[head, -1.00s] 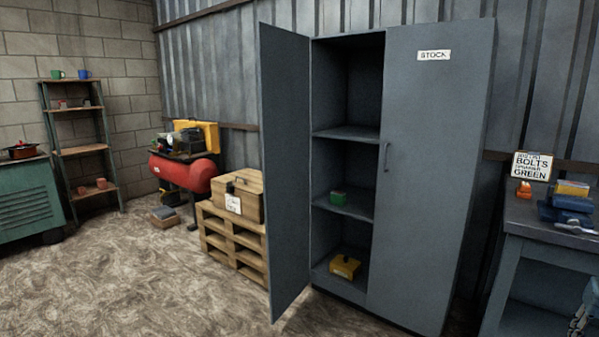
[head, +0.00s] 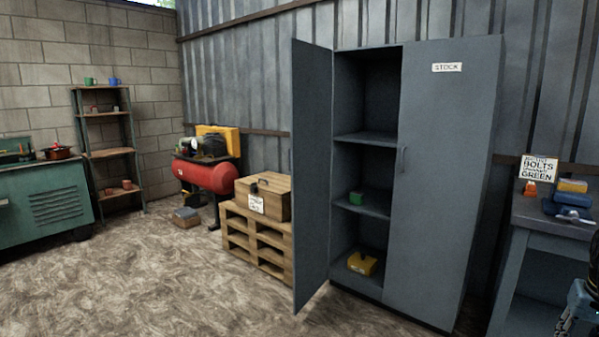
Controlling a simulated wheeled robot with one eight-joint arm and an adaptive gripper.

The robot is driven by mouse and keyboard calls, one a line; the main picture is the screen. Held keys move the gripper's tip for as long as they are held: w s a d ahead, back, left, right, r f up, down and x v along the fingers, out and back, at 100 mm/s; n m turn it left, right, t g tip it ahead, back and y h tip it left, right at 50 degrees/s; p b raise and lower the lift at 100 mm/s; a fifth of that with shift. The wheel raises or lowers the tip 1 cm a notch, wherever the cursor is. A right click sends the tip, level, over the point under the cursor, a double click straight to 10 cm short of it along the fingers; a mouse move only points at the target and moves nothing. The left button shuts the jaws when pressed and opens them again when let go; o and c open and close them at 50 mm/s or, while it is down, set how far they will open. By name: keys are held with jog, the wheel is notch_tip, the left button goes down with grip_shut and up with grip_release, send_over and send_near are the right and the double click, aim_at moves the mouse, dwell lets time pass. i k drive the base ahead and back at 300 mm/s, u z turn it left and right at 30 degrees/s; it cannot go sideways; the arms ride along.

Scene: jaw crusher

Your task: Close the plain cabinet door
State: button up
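The grey metal cabinet (head: 481,190) stands against the corrugated wall, right of centre. Its plain left door (head: 312,180) hangs wide open, swung out toward me. The right door (head: 435,230), with a STOCK label (head: 447,67) and a handle (head: 403,160), is shut. Shelves inside show a green box (head: 357,198) and a yellow box (head: 362,263). Part of my arm shows at the lower right edge, well apart from the door. My gripper's fingers cannot be made out there.
A pallet stack (head: 258,240) with a wooden box (head: 272,196) stands just left of the open door. The floor (head: 190,285) in front and left is clear.

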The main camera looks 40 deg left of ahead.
aim_at(311, 70)
jog(key=u, duration=2.7)
jog(key=i, duration=3.6)
jog(key=z, duration=0.85)
